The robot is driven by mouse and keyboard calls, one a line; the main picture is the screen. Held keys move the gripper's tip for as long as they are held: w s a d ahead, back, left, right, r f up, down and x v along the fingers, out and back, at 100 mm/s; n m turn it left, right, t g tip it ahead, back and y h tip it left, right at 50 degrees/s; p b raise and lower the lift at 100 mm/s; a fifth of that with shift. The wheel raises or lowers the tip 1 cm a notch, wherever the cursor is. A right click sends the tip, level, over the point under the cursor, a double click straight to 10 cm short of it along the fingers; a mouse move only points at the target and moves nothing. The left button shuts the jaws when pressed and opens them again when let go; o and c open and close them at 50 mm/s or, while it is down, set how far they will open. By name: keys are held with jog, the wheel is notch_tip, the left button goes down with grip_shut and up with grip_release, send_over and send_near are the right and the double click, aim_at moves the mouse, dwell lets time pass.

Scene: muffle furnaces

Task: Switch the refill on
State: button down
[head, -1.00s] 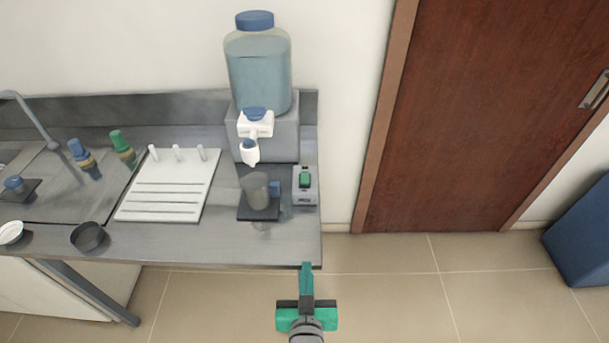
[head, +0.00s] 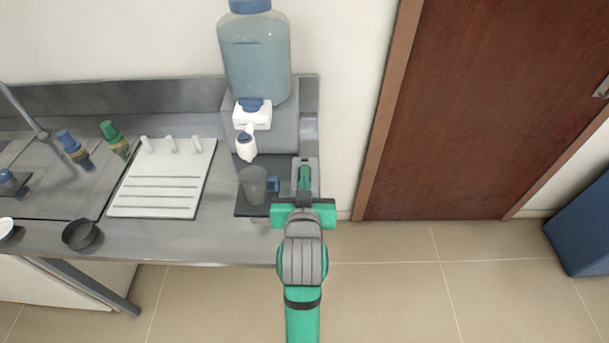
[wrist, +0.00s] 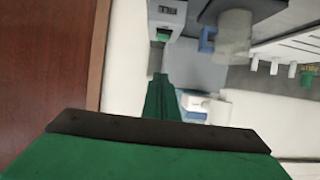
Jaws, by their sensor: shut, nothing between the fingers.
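The small grey switch box (head: 313,164) stands on the bench beside the dispenser, and my gripper covers much of it in the head view. Its top edge shows; the green rocker cannot be told apart from my green fingers there. The box also shows at the top of the wrist view (wrist: 166,20). My gripper (head: 304,172) is shut and empty, with its fingers pointing toward the box. In the wrist view the fingertips (wrist: 160,76) appear below the box, with a gap in the picture. Whether they touch it is unclear.
A water bottle (head: 255,60) sits on a grey dispenser with a white tap (head: 246,146). A beaker (head: 252,186) stands on a dark pad below it, left of the switch box. A white peg rack (head: 165,185) lies further left. A wooden door is at right.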

jog(key=shift+w, duration=0.1)
send_over(305, 171)
jog(key=s, duration=0.5)
jog(key=f, duration=0.3)
jog(key=shift+w+f, duration=0.2)
jog(key=shift+f, duration=0.1)
notch_tip(305, 171, down, 3)
jog(key=shift+w+f, duration=0.1)
jog(key=shift+f, duration=0.5)
jog(key=shift+s+f, duration=0.2)
jog(key=shift+f, duration=0.2)
jog(key=shift+r, duration=0.15)
jog(key=shift+a+r, duration=0.1)
jog(key=shift+r, duration=0.55)
